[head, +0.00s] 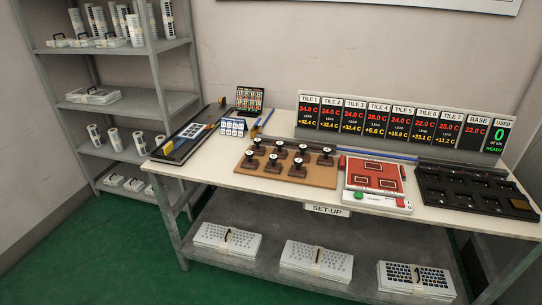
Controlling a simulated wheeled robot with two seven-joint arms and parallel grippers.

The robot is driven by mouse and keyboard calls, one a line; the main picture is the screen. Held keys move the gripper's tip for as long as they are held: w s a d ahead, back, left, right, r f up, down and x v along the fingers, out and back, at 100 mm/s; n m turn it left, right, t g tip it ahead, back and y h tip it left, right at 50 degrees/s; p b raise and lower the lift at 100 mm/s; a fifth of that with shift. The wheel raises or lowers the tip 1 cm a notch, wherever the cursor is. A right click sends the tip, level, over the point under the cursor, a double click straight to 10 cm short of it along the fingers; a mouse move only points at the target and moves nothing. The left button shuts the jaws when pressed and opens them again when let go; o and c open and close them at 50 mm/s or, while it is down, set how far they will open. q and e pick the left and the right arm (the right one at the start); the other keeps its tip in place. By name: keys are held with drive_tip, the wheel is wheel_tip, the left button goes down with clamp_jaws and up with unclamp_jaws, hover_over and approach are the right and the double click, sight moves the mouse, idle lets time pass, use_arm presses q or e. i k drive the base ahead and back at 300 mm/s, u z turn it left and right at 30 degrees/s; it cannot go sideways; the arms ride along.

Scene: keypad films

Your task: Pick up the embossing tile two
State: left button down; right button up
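Several dark, knob-handled pieces (298,166) stand in two rows on a brown board (310,178) at the middle of the table; they look like the embossing tiles. No numbers on them are legible, so I cannot tell which is tile two. A display panel marked TILE 2 (330,113) stands at the back of the table and reads 24.0 C. Neither of my grippers is in view.
A red-topped device (373,175) with green and red buttons sits right of the board. A black tray (470,190) lies at the right end. A long dark tray (190,133) and a small rack (249,101) stand left. Grey shelves (127,101) stand far left.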

sight(282, 154)
drive_tip(key=u, duration=0.85)
drive_tip(key=i, duration=1.4)
drive_tip(key=z, duration=0.35)
